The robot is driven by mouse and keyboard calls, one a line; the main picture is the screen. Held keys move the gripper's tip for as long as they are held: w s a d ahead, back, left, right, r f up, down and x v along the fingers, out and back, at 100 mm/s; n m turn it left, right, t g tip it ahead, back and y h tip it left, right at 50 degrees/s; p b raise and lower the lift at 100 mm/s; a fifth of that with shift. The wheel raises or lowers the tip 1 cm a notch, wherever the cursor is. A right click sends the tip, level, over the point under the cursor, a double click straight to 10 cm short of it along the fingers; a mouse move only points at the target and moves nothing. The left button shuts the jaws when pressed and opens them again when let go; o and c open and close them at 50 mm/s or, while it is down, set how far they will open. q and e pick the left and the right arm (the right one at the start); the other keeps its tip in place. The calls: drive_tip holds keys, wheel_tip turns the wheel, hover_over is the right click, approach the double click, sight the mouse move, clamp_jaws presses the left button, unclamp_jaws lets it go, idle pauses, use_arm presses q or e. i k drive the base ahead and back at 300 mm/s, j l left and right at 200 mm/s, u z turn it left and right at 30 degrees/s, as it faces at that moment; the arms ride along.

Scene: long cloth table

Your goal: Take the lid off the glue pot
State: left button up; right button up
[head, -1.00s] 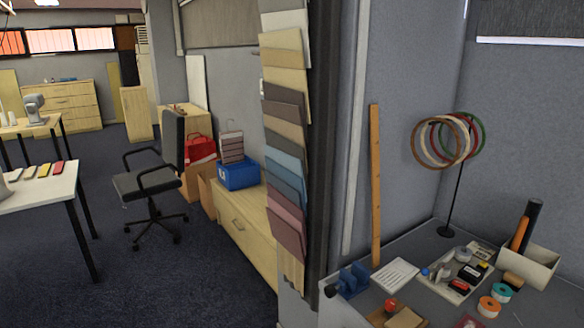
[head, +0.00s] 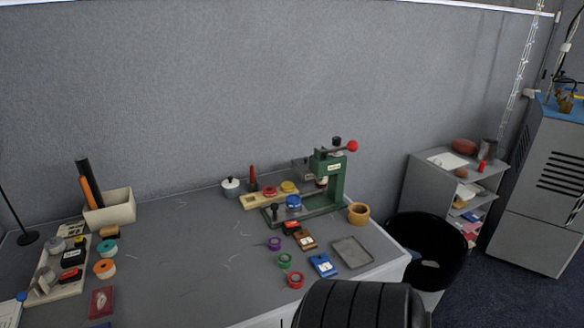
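A small pot (head: 230,188) stands near the back edge of the grey table, left of the green press. It has a pale body and a darker blue-grey top with a small knob. It looks like the glue pot with its lid on, but it is too small to read any label. Neither of my grippers is in view.
The green press (head: 328,185) stands right of the pot, with a wooden rack (head: 262,197) between them. Tape rolls and small boxes lie in front. A black ribbed shape (head: 360,304) blocks the near edge. The table's middle (head: 180,250) is mostly clear.

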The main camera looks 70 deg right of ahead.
sight(230, 184)
drive_tip(key=z, duration=1.8)
drive_tip(key=i+l, duration=0.1)
drive_tip(key=l, duration=0.25)
drive_tip(key=i+l, duration=0.1)
drive_tip(key=l, duration=0.25)
drive_tip(key=i+l, duration=0.1)
drive_tip(key=l, duration=0.25)
drive_tip(key=i+l, duration=0.1)
drive_tip(key=l, duration=0.25)
